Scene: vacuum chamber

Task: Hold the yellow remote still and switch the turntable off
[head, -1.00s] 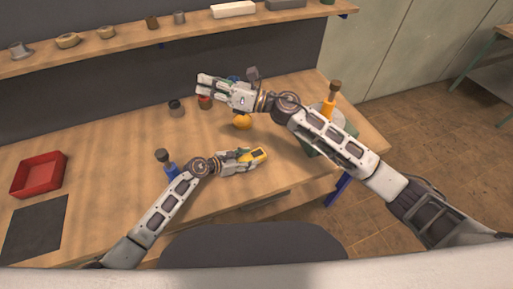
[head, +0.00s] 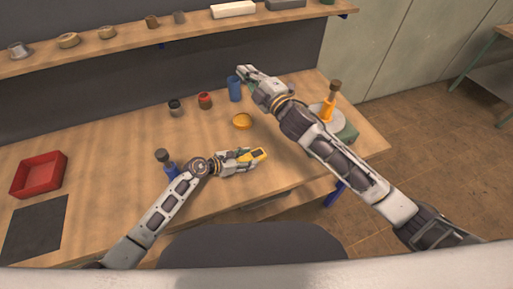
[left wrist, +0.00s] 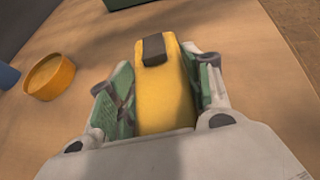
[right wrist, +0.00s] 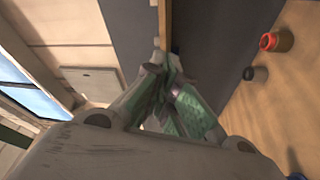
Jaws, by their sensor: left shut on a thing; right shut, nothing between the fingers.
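The yellow remote (head: 259,154) is held just above the table at its front middle. It also shows in the left wrist view (left wrist: 163,100), with a dark block on its far end. My left gripper (head: 248,158) is shut on it, a finger along each side. My right gripper (head: 243,70) is shut and empty, over the back of the table near the blue cup; its closed fingers show in the right wrist view (right wrist: 165,70). The turntable (head: 346,132) has a green base and a pale disc. It stands at the right end, partly hidden by my right arm.
An orange bottle (head: 328,108) with a brown top stands on the turntable. A red tray (head: 39,175) lies far left. A loaded shelf (head: 120,48) runs behind.

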